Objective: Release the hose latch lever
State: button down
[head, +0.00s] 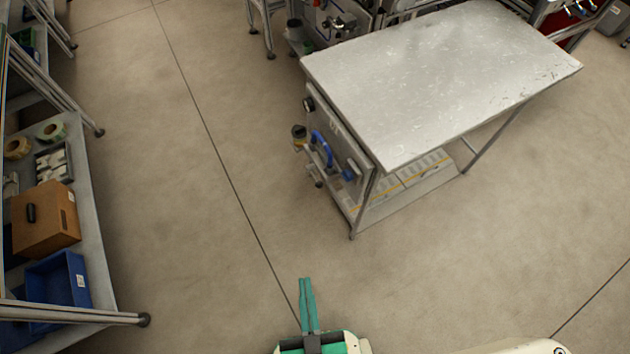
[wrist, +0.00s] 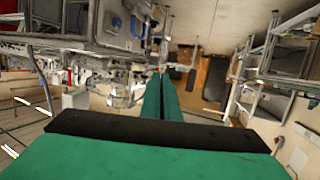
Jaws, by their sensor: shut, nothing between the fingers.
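A blue curved handle (head: 322,148), which looks like the latch lever, is on the left end panel of the metal table (head: 440,75) in the head view. A smaller blue part (head: 348,174) sits just below and right of it. My gripper (head: 305,281) is at the bottom of the head view, its green fingers together and empty, over bare floor and well apart from the panel. In the wrist view the fingers (wrist: 161,82) are also together. A blue part (wrist: 138,25) shows beyond them at the top; I cannot tell if it is the lever.
A shelf rack at the left holds a brown box (head: 46,218), a blue bin (head: 60,283) and tape reels (head: 50,131). Machinery (head: 340,22) stands behind the table. The floor (head: 220,220) between rack and table is clear.

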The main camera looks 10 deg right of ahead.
jog(key=w+d+f+n+g, duration=0.2)
jog(key=w+d+f+g, duration=0.1)
jog(key=w+f, duration=1.2)
jog(key=w+d+r+n+g+y, duration=0.1)
jog(key=w+d+n, duration=0.4)
jog(key=w, duration=1.3)
jog(key=shift+d+g+y, duration=0.5)
jog(key=shift+g+y, duration=0.2)
jog(key=shift+g, duration=0.3)
send_over(317, 183)
jog(key=a, duration=0.2)
notch_tip(317, 183, down, 6)
jog(key=f, duration=0.1)
jog(key=s+d+f, duration=0.1)
jog(key=d+f, duration=0.1)
jog(key=f, duration=0.1)
jog(key=shift+s, duration=0.15)
jog(key=shift+f+t, duration=0.25)
jog(key=shift+t, duration=0.05)
